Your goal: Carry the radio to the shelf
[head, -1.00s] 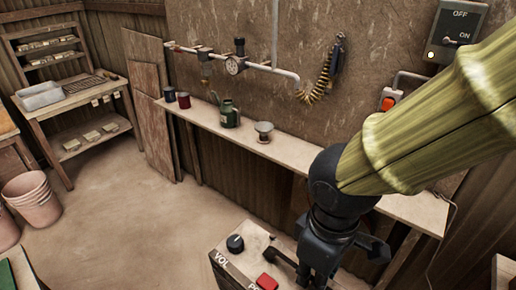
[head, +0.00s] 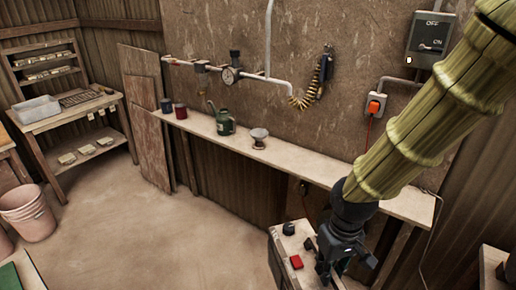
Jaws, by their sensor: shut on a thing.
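The radio (head: 284,268) is a pale, worn box with a dark knob and a red button on its top, at the bottom of the head view. My gripper (head: 322,272) is shut on it, at the dark handle on the radio's right side; the fingertips are partly hidden. The radio's lower part is cut off by the frame edge. The long pale shelf (head: 330,176) runs along the back wall, beyond the radio. My gripper and the radio are in front of its right half.
On the shelf stand two dark cups (head: 181,111), a green can (head: 225,123) and a small metal bowl (head: 259,138). The shelf's right half looks bare, partly behind my arm. A red-switch socket (head: 375,106) is on the wall above. The floor to the left is open.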

